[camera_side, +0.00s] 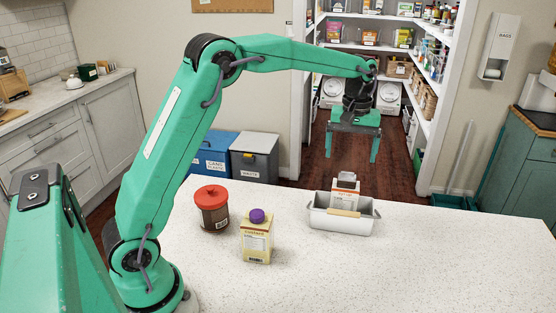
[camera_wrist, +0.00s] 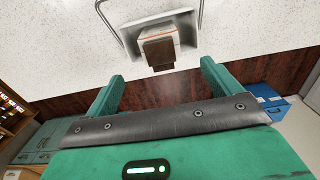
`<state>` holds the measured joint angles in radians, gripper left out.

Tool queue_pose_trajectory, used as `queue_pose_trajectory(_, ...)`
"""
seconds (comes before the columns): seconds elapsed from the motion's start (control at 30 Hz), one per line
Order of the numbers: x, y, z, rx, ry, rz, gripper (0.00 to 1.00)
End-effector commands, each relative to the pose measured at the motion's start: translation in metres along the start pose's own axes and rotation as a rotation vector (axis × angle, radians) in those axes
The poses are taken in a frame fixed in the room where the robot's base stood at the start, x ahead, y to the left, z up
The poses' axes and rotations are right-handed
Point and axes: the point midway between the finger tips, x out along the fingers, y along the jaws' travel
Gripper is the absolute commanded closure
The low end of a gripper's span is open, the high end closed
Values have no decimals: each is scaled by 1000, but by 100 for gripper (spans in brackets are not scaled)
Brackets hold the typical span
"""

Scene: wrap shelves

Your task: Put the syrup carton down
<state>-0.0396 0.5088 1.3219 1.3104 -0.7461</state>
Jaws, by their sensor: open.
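My gripper (camera_side: 354,154) is open and empty, up above and behind the tray. Its two fingers are spread wide in the wrist view (camera_wrist: 161,72).
A yellow carton (camera_side: 257,242) with a purple cap and a brown jar (camera_side: 212,212) with a red lid stand on the counter left of the tray. The counter (camera_side: 440,265) to the right is clear. Pantry shelves and bins are beyond.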

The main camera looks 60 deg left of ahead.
Motion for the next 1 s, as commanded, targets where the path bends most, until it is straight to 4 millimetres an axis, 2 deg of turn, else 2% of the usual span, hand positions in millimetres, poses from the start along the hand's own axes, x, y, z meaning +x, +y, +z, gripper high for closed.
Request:
queue_pose_trajectory(0.67,-3,-1,1,3,1,1,10)
queue_pose_trajectory(0.87,-15,-8,10,36,18,16,10)
queue_pose_trajectory(1.0,-31,-20,25,87,43,37,10)
